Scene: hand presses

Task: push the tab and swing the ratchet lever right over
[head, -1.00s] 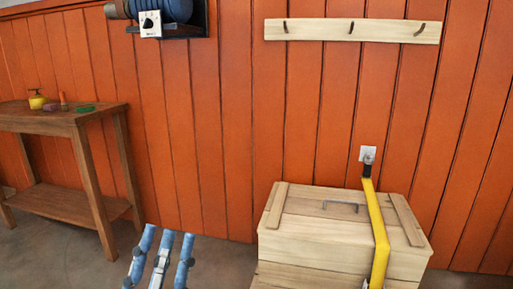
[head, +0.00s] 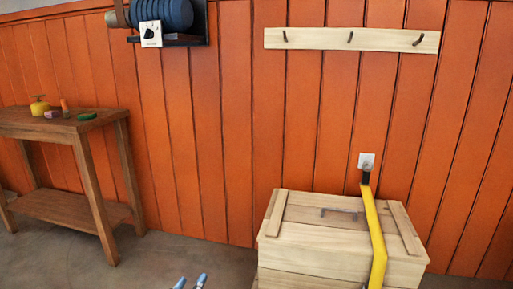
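A yellow strap (head: 375,228) runs from a wall plate (head: 366,161) over the lid of a wooden chest (head: 325,228) and down its front. My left gripper (head: 190,282) shows only blue-grey fingertips at the bottom edge, left of the chest. The tips are apart, with nothing seen between them; the rest is cut off. My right gripper is out of view.
A wooden side table (head: 70,124) with small coloured items stands at left. A shelf (head: 184,40) with a blue roll and a hook rail (head: 350,40) are on the orange wall. Floor (head: 160,255) is clear between table and chest.

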